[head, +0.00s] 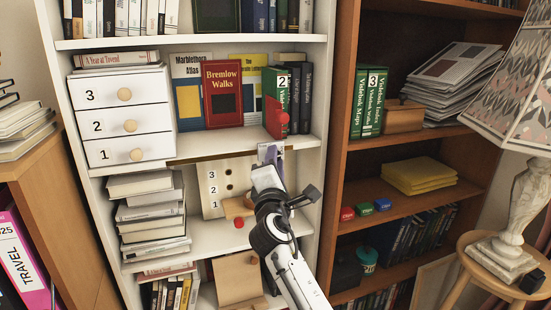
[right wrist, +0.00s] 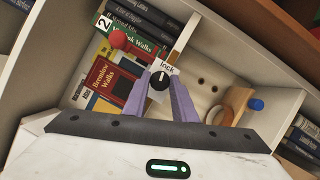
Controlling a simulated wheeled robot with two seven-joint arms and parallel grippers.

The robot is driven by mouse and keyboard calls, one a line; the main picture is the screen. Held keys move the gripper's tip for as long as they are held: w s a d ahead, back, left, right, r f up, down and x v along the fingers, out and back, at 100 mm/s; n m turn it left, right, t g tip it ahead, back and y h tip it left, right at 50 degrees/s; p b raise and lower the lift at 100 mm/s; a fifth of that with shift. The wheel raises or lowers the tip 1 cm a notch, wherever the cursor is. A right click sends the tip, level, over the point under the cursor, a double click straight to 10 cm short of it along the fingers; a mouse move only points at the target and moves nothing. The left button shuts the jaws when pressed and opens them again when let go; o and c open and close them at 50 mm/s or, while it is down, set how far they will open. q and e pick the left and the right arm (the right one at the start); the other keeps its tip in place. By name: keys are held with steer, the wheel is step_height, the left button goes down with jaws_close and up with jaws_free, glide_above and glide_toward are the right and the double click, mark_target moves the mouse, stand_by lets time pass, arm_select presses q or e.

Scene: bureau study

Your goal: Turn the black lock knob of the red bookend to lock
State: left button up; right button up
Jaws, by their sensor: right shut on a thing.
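In the head view my right gripper (head: 268,155) is at the shelf's front edge and hides the knob. My left gripper is not in view.
White drawers (head: 120,118) numbered 1 to 3 stand left of the red Bremlow Walks book (head: 222,94). Below the shelf are a holed, numbered board (head: 211,206), a book stack (head: 152,222) and a small red ball (head: 239,223). A brown bookcase (head: 340,120) stands right.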

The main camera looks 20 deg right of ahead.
steer(key=shift+m+g+p, duration=0.4)
steer(key=shift+m+g, duration=0.1)
steer(key=shift+m, duration=0.6)
steer(key=o, duration=1)
steer(key=shift+o, duration=0.2)
steer(key=shift+s, duration=0.1)
steer(key=v, duration=1)
